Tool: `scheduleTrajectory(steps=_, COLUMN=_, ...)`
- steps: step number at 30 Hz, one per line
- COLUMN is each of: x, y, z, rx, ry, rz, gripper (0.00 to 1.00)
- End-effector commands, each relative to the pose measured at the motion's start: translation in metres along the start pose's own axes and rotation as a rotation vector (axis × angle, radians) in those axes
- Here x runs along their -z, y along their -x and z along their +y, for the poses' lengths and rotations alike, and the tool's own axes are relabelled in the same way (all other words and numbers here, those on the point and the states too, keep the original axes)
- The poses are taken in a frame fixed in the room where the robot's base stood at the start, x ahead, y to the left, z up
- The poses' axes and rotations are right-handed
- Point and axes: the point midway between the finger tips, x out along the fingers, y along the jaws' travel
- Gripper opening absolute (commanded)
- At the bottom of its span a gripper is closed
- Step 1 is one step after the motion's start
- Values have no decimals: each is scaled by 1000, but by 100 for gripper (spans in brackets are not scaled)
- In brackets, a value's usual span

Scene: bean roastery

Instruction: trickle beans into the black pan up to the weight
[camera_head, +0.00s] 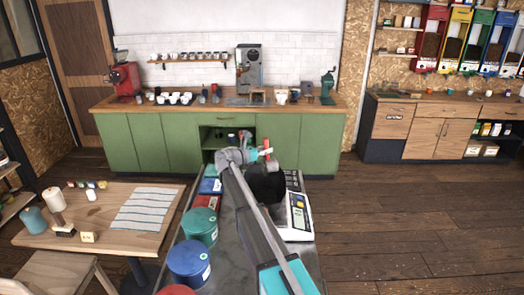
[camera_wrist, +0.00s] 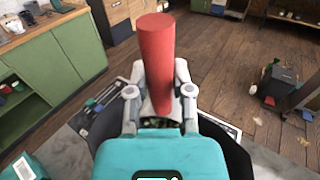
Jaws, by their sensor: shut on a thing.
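My gripper (camera_wrist: 158,105) is shut on a red cylinder (camera_wrist: 157,60), which looks like a handle and points up and away in the wrist view. What the handle belongs to is hidden behind my gripper. In the head view my gripper (camera_head: 258,154) is just above the black pan (camera_head: 268,184). The pan sits at the left side of a white scale (camera_head: 299,215) with a yellow patch. Dark parts of the pan show on both sides of my gripper in the wrist view (camera_wrist: 229,140). The pan's inside, any beans and the scale's reading cannot be made out.
Green (camera_head: 200,226) and blue (camera_head: 189,262) canisters stand left of the scale on the dark worktop. A wooden table (camera_head: 105,240) is at left. A green counter (camera_head: 165,140) stands behind. Bean dispensers (camera_head: 455,45) hang at upper right.

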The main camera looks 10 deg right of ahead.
Motion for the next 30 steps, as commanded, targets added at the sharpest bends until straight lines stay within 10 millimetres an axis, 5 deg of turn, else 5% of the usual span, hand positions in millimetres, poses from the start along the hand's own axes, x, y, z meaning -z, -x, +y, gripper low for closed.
scheduleTrajectory(steps=30, x=0, y=7, z=2, rx=1, ry=12, rz=-61, gripper=0)
